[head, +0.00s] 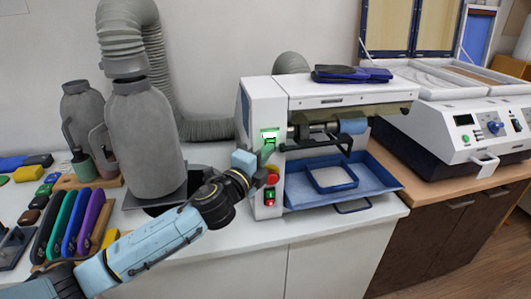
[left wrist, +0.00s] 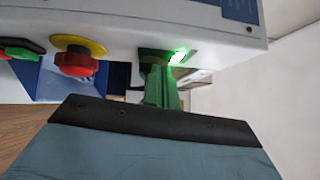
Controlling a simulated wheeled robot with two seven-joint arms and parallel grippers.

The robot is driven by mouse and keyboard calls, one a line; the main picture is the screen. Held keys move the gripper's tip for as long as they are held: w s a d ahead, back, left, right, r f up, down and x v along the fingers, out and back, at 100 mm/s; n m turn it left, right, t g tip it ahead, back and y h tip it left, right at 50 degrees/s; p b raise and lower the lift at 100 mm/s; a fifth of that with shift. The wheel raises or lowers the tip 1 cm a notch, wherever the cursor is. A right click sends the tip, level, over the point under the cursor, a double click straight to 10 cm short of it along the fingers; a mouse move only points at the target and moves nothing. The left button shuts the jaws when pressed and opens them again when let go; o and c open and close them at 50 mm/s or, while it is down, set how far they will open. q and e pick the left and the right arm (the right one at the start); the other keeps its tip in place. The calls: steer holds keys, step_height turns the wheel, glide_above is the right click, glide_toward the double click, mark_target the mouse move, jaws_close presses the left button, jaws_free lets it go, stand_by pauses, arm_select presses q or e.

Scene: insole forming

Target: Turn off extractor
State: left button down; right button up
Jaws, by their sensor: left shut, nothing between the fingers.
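A white machine (head: 262,108) stands on the counter, with a narrow front panel at its left end. A glowing green light (head: 269,134) sits high on that panel; it also shows in the left wrist view (left wrist: 178,57). Below are a red round button on yellow (head: 272,176) and a green-and-red switch (head: 269,197). My left gripper (head: 268,148) is shut and empty, its fingertips at the lit spot, tinted green; contact cannot be told. The fingers partly hide the panel around the light. My right gripper is out of view.
A blue tray (head: 385,180) lies under the machine's roller. Colored insole-like pieces (head: 75,222) lie at the counter's left. A second white machine (head: 450,125) stands at right. A blue item (head: 350,74) lies on top of the first machine.

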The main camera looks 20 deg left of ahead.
arm_select(q)
steer(key=p, duration=0.1)
steer(key=r+p, duration=0.1)
steer(key=p, duration=0.1)
steer(key=shift+w+a+n+g, duration=0.2)
steer(key=shift+n+g, duration=0.1)
steer(key=s, duration=1.3)
steer(key=shift+s+d, duration=0.15)
steer(key=shift+d, duration=0.1)
steer(key=shift+r, duration=0.1)
